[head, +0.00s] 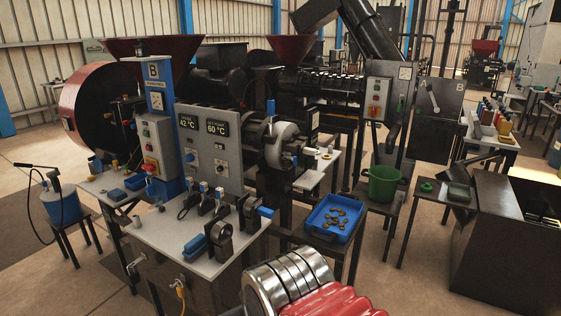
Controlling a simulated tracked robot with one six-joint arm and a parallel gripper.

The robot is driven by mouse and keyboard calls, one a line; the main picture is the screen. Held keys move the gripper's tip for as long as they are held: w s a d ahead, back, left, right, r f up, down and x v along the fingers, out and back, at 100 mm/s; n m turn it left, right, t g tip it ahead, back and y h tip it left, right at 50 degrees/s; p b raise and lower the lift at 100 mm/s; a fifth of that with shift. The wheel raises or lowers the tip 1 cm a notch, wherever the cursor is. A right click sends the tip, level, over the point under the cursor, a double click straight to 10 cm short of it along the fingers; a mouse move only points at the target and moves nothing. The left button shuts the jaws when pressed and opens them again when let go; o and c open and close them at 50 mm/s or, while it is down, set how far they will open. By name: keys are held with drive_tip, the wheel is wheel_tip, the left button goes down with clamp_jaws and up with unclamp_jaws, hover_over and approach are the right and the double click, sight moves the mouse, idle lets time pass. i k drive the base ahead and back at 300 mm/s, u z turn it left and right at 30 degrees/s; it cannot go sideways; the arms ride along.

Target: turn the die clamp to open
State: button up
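The screw press (318,88) stands behind the front bench, with its black barrel running to the back right. At its near end, right of the control panel, is a pale round ring (281,143). At this size I cannot tell whether the clamp is open or closed. My gripper is not in view. A silver ribbed cylinder and a red corrugated part at the bottom edge look like part of my arm.
The bench (180,237) holds black round fittings (220,241) with blue handles. The control panel (211,150) reads 42 °C and 60 °C. A blue tray (318,229) with brown pieces and a green bucket (383,184) stand right of the press. Floor shows between the stands.

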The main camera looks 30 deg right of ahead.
sight(293, 159)
drive_tip(key=z, duration=0.05)
drive_tip(key=i, duration=1)
drive_tip(key=u, duration=0.05)
